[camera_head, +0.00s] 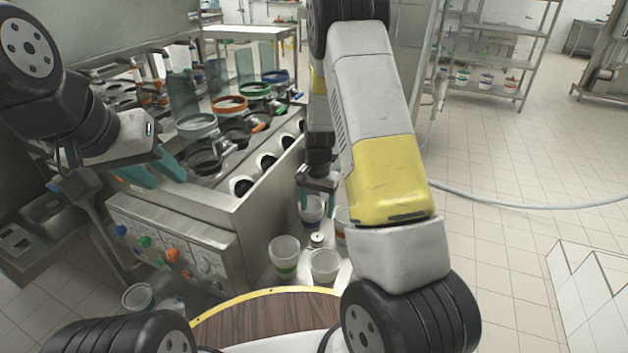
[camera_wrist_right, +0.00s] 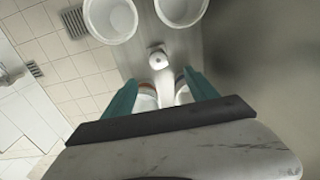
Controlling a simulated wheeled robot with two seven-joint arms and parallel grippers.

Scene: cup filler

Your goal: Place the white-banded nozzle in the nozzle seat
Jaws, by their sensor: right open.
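A small pale-topped piece (camera_head: 316,239) stands upright on the shelf among the cups. It may be the white-banded nozzle, but its band is too small to tell. In the right wrist view the piece (camera_wrist_right: 158,58) lies just beyond my fingertips, roughly centred between them and untouched. My right gripper (camera_head: 318,190) points down over the shelf, behind that piece; its open teal fingers also show in the wrist view (camera_wrist_right: 161,82). My left gripper (camera_head: 156,172) is open and empty at the machine's front left edge. I cannot tell which opening on the filler machine (camera_head: 200,205) is the nozzle seat.
Several cups crowd the small piece, including a green-banded cup (camera_head: 285,252) and another cup (camera_head: 324,264). Two cups sit close beside my right fingers. The machine carries an orange ring (camera_head: 229,103) and white-rimmed openings (camera_head: 243,186).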

